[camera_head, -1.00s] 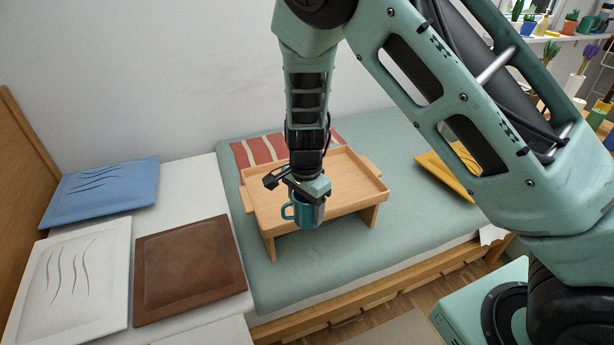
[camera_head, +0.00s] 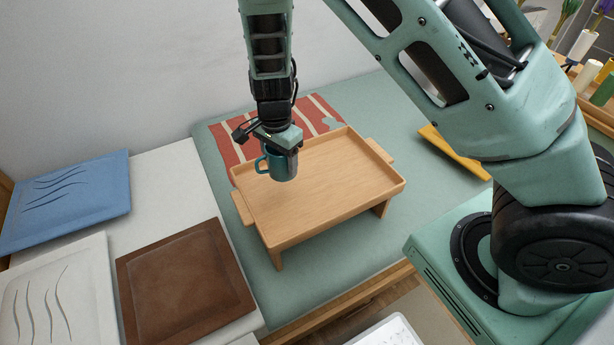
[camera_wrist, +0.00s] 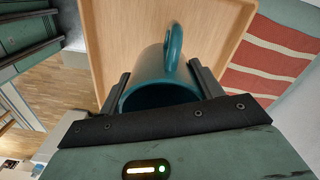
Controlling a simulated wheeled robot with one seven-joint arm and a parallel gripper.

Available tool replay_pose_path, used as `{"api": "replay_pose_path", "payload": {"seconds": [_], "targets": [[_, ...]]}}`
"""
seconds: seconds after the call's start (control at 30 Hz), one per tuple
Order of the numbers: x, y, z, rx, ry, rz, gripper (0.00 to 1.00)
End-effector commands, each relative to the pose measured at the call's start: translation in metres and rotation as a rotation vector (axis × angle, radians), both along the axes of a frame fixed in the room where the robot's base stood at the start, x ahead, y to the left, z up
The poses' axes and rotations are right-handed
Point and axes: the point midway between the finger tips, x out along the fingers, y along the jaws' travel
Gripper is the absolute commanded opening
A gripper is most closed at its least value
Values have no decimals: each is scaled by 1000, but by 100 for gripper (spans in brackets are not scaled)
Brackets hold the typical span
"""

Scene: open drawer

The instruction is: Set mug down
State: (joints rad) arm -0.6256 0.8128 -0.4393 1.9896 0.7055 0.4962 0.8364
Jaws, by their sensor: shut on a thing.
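A teal mug (camera_head: 283,165) is held in my gripper (camera_head: 284,150), its handle pointing left in the head view. In the wrist view the mug (camera_wrist: 160,75) sits between the two fingers of my gripper (camera_wrist: 163,88), its open rim toward the camera and its handle at the upper right. Behind it is a wooden bed tray (camera_head: 335,190) with short legs and side handles. The mug appears over the tray's left part; whether it touches the tray surface is unclear. The tray top holds nothing else in view.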

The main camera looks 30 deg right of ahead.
Motion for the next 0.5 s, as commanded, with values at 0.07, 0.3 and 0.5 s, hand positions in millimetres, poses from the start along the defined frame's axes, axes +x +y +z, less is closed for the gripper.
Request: {"api": "replay_pose_path", "payload": {"seconds": [0.07,0.3,0.5], "targets": [[-1,-1,-11,-1,3,-1,34],[-1,-1,-52,0,3,-1,34],[0,0,-67,1,1,0,34]]}}
